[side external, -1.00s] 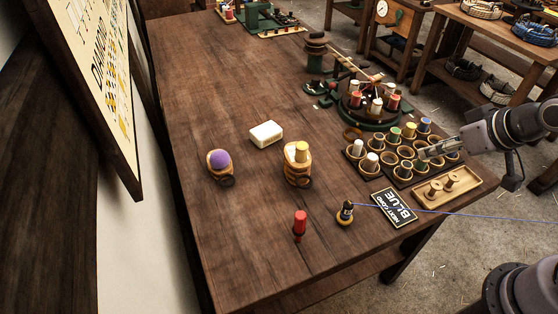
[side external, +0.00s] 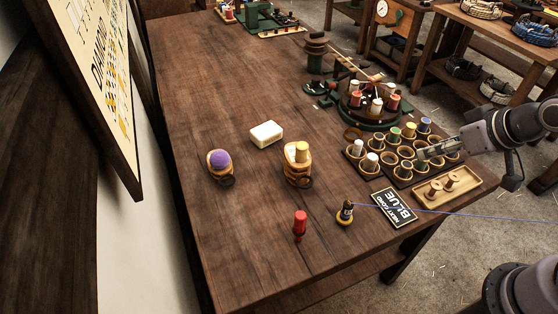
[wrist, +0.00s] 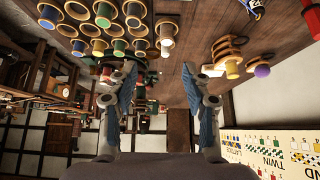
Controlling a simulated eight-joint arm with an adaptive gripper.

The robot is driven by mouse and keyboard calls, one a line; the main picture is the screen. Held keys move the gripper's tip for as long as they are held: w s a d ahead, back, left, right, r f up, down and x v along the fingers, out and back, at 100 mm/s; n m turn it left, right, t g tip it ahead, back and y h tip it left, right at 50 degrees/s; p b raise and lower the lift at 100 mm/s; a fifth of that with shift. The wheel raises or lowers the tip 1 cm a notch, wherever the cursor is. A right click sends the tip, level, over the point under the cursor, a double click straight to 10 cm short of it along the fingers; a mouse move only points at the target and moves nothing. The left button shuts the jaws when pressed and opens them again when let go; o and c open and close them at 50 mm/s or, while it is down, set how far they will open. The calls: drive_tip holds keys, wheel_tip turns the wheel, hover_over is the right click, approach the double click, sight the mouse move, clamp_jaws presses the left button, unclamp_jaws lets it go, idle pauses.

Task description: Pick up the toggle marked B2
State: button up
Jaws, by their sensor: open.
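I cannot read a B2 mark on either, so I cannot tell which piece is the toggle B2. My gripper (side external: 424,154) is above the right side of the ringed cups, just behind the tray, and holds nothing. In the wrist view my gripper (wrist: 158,95) shows its two fingers wide apart with nothing between them. I cannot make out the tray in that view.
Dark racks with ringed cups and several coloured spools (side external: 394,134) stand just left of my gripper. A green-based carousel (side external: 372,122) stands behind them. A BLUE card (side external: 394,207) and a dark-topped bobbin with blue cord (side external: 346,213) lie in front.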

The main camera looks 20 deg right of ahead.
drive_tip(key=m+g+y, duration=0.1)
drive_tip(key=m+g, duration=0.6)
drive_tip(key=m, duration=0.9)
approach(349, 204)
drive_tip(key=f, duration=0.4)
drive_tip(key=shift+w+f, duration=0.2)
drive_tip(key=shift+w, duration=0.2)
drive_tip(key=shift+s+a+f, duration=0.1)
drive_tip(key=shift+a+f, duration=0.05)
drive_tip(key=shift+f, duration=0.85)
drive_tip(key=shift+s+a+f, duration=0.1)
drive_tip(key=shift+a+f, duration=0.05)
drive_tip(key=shift+f, duration=0.8)
drive_tip(key=shift+s+a+f, duration=0.1)
drive_tip(key=shift+a+f, duration=0.05)
drive_tip(key=shift+f, duration=0.85)
clamp_jaws()
